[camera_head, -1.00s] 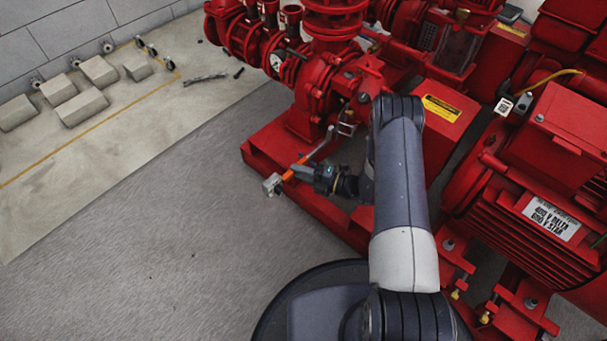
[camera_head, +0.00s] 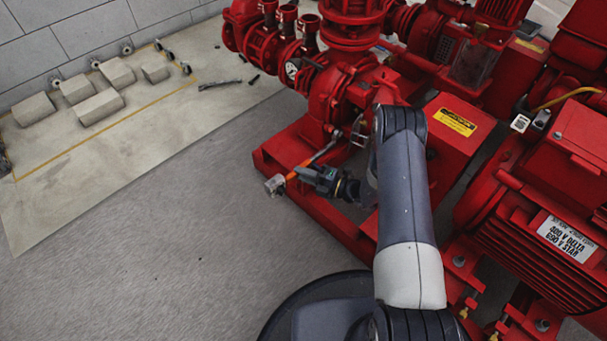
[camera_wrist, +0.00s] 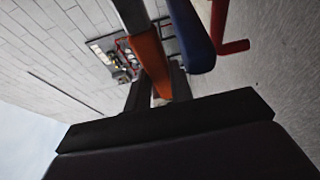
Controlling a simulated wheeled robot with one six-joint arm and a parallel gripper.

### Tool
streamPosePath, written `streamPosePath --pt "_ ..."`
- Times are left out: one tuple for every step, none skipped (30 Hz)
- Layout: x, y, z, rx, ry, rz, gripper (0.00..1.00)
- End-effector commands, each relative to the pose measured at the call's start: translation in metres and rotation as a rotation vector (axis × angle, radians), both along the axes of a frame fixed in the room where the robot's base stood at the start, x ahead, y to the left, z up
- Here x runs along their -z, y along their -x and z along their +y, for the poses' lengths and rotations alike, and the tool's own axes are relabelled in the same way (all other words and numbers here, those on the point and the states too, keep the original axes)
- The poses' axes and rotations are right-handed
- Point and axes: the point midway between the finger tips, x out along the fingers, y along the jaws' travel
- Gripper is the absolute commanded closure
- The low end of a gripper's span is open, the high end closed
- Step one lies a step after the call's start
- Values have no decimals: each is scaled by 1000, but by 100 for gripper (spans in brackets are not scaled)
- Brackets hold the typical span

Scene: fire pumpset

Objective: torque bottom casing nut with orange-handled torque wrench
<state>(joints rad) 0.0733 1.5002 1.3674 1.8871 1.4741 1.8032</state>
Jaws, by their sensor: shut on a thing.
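The torque wrench has an orange handle (camera_head: 292,176), a grey block at its lower left end and a grey shaft (camera_head: 325,152) rising to the upper right. My gripper (camera_head: 314,178) is shut on the wrench beside the handle. The shaft's upper end reaches close to the lower part of the red pump casing (camera_head: 330,98); I cannot tell if it touches. The bottom casing nut is too small to make out. The wrist view shows the orange handle (camera_wrist: 150,62) between my gripper's dark fingers, with the grey shaft above it. A blue rounded bar (camera_wrist: 192,36) lies beside the handle.
The red base frame (camera_head: 270,160) runs below the pump and my arm. A red guard box (camera_head: 450,130) and a large red motor (camera_head: 560,190) stand to the right. Grey blocks (camera_head: 95,107) lie on the pale floor at left. The grey floor (camera_head: 190,220) is open.

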Motion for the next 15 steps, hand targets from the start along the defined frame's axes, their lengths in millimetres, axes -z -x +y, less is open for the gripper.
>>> streamPosePath --pt "-1 -1 0 0 -2 -3 100" --pt "-1 -1 1 0 -2 -3 100" --pt "-1 -2 1 0 -2 -3 100" --pt "-1 -2 1 0 -2 -3 100" --pt "-1 -2 2 0 -2 -4 100" --pt "-1 -3 2 0 -2 -4 100" --pt "-1 -4 3 0 -2 -4 100" --pt "-1 -4 3 0 -2 -4 100" --pt "-1 -5 4 0 -2 -4 100" --pt "-1 -6 5 0 -2 -4 100" --pt "-1 -6 5 0 -2 -4 100" --pt "-1 -7 6 0 -2 -4 100" --pt "-1 -7 6 0 -2 -4 100" --pt "-1 -8 7 0 -2 -4 100" --pt "-1 -8 8 -1 -2 -3 100"
